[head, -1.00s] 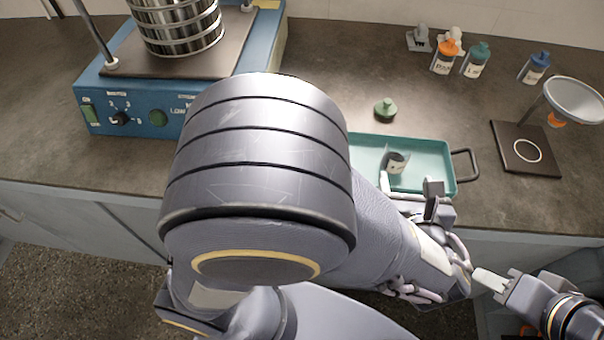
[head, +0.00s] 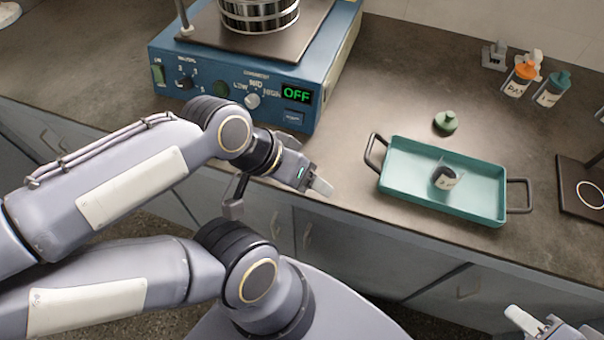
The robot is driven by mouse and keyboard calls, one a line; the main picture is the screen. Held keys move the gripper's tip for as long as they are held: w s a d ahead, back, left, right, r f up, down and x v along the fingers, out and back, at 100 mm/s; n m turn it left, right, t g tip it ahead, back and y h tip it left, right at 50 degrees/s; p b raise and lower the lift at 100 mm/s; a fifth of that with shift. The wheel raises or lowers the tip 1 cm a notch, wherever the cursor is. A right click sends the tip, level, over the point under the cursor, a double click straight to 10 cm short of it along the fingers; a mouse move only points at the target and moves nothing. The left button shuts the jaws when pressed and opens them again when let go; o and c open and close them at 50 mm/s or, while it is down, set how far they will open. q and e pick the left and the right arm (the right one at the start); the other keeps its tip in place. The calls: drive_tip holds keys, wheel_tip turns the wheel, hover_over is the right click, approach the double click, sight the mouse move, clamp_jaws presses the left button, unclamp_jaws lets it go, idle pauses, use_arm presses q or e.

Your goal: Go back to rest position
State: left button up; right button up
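My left arm comes in from the left, and its gripper (head: 320,187) hangs in front of the counter edge, left of the teal tray (head: 408,207). One pale fingertip shows, with nothing seen in it; its opening cannot be made out. My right gripper (head: 527,320) is at the bottom right edge, below and in front of the counter. It is partly cut off by the frame, and I cannot tell whether it is open. A small dark jar with a white label (head: 446,178) is in the tray, apart from both grippers.
The blue sieve shaker (head: 226,107) with its metal sieve stack (head: 260,14) stands at the back left; its display reads OFF. A green lid (head: 445,122) lies behind the tray.

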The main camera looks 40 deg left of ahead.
use_arm(q)
drive_tip(key=shift+r+n, duration=0.2)
drive_tip(key=shift+n, duration=0.3)
wheel_tip(320, 180, up, 7)
drive_tip(key=p, duration=0.7)
